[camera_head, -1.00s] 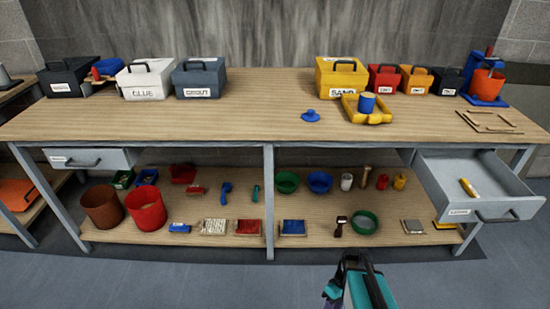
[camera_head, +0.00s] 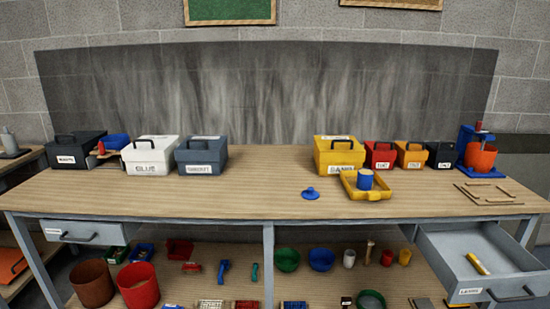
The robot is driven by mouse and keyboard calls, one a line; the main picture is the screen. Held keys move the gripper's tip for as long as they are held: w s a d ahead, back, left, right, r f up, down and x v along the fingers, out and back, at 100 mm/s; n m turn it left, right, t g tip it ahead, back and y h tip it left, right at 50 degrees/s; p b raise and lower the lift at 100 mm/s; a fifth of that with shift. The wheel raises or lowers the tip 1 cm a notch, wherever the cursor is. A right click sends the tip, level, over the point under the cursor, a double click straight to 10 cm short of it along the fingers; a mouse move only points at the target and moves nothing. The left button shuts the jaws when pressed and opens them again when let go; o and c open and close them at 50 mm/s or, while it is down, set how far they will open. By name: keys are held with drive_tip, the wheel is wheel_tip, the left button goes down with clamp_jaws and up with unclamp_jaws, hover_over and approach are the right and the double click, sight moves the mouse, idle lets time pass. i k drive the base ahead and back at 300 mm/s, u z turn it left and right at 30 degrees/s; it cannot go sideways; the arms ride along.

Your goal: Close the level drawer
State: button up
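The right drawer (camera_head: 475,262) under the workbench is pulled out and open. A small yellow tool (camera_head: 478,264), perhaps a level, lies inside it. Its front has a dark bar handle (camera_head: 512,294) and a white label (camera_head: 470,292) too small to read surely. A left drawer (camera_head: 74,232) with a similar handle and label is shut under the bench top. My gripper is out of view.
The bench top (camera_head: 270,196) carries toolboxes, including a yellow one (camera_head: 338,157), and a yellow tray (camera_head: 367,186). A red bucket (camera_head: 139,288) and other items stand on the lower shelf. Bench legs, one at the middle (camera_head: 268,265), frame the shelf.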

sight(517, 275)
drive_tip(key=u, duration=1.65)
drive_tip(key=k, duration=0.1)
drive_tip(key=z, duration=3.2)
drive_tip(key=k, duration=0.65)
drive_tip(key=u, duration=0.55)
drive_tip(key=i, duration=1.05)
drive_tip(key=u, duration=0.5)
